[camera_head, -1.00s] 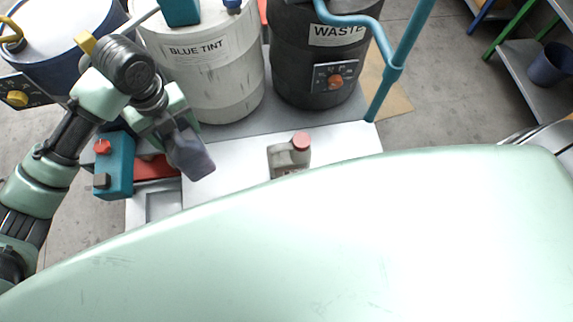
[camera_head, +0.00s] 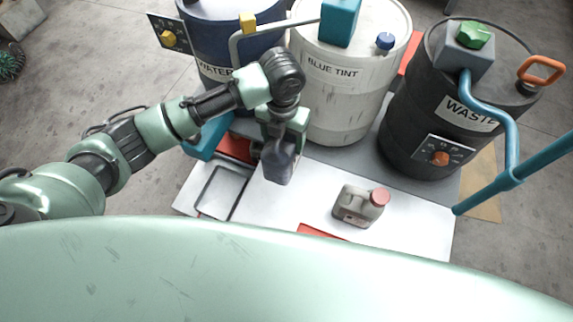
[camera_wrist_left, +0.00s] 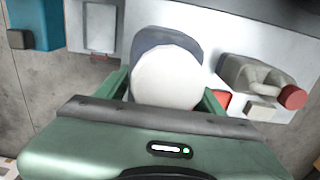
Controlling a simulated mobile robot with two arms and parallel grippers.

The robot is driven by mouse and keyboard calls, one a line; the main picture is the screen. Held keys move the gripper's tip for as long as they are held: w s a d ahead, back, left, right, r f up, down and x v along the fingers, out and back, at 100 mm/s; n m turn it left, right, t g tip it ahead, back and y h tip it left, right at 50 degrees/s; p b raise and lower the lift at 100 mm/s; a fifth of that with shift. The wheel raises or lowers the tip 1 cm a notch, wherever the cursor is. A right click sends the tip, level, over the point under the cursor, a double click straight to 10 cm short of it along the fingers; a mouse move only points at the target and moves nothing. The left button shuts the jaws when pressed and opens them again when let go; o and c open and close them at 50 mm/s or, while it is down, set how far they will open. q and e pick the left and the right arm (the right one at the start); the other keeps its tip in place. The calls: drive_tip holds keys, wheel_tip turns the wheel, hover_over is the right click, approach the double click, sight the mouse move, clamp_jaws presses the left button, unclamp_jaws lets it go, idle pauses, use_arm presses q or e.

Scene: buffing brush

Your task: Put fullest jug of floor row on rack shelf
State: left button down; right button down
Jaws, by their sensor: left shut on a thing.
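My left gripper (camera_head: 283,132) is shut on a dark grey-purple object (camera_head: 279,164), held over the white worktop (camera_head: 300,203). In the left wrist view this held object (camera_wrist_left: 168,40) shows a broad pale round face between the two green fingers; I cannot tell what it is. A grey-beige jug (camera_head: 356,207) with a red cap stands on the worktop, to the right of the gripper and apart from it. It also shows at the right in the left wrist view (camera_wrist_left: 250,77). Its fill level cannot be told. My right gripper and the rack shelf are not in view.
Behind the worktop stand a blue water drum (camera_head: 225,50), a white blue-tint drum (camera_head: 345,100) and a black waste drum (camera_head: 410,120). A teal pipe (camera_head: 535,165) crosses at the right. A shallow grey tray (camera_head: 222,190) lies at the worktop's left.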

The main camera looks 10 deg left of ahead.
use_arm(q)
wheel_tip(320, 180, down, 9)
drive_tip(key=shift+w+f, duration=0.1)
drive_tip(key=shift+f+b, duration=0.35)
drive_tip(key=shift+f, duration=1.95)
drive_tip(key=shift+c, duration=1.1)
unclamp_jaws()
wheel_tip(320, 180, up, 12)
drive_tip(key=shift+r+p, duration=0.1)
drive_tip(key=shift+p, duration=0.3)
